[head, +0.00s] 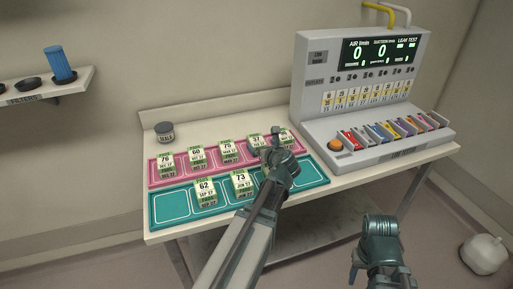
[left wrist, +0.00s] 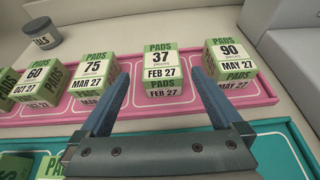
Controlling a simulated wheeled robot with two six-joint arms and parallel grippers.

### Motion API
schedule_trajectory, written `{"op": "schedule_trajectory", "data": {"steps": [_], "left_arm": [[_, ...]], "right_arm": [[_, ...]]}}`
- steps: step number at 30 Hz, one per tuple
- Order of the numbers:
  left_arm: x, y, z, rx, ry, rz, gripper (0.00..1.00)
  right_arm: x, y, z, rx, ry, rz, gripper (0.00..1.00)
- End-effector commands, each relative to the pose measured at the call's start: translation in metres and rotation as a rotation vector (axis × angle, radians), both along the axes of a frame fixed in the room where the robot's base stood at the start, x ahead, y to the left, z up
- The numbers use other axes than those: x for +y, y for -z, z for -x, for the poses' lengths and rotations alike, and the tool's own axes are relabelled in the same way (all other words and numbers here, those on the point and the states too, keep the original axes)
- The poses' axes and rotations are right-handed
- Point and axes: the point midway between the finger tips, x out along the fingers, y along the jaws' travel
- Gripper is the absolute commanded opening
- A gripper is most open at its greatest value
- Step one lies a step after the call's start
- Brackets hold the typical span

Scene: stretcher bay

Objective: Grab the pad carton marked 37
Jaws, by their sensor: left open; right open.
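The pad carton marked 37 (head: 257,138) is a small green-and-white box in the back row on the pink tray (head: 161,178). In the left wrist view the carton (left wrist: 160,66) shows "37" and "FEB 27" and appears centred between the spread fingers. My left gripper (head: 270,152) is open and empty, close in front of the carton. I cannot tell whether its fingertips touch it. My right gripper (head: 368,262) is open and empty, low in front of the table at the right.
Carton 75 (left wrist: 94,68) stands left of carton 37 and carton 90 (left wrist: 230,55) right of it. Cartons 62 (head: 205,190) and 73 (head: 241,182) sit on the teal tray (head: 310,177) in front. A grey machine (head: 312,75) stands at the right, a jar (head: 165,132) back left.

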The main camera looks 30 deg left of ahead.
Motion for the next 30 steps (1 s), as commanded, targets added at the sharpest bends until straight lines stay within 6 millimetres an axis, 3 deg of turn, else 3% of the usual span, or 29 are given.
{"op": "schedule_trajectory", "data": {"steps": [6, 18, 30], "left_arm": [[0.025, 0.016, -0.023, 0.001, -0.002, 0.001, 1.0], [0.033, 0.02, -0.03, -0.001, 0.0, 0.001, 1.0], [0.064, 0.041, -0.061, 0.0, -0.001, 0.0, 1.0]], "right_arm": [[0.0, 0.016, 0.0, 0.0, 0.0, 0.0, 0.5], [0.0, 0.02, 0.0, 0.0, 0.0, 0.0, 0.5], [0.0, 0.041, 0.0, 0.0, 0.0, 0.0, 0.5]]}}
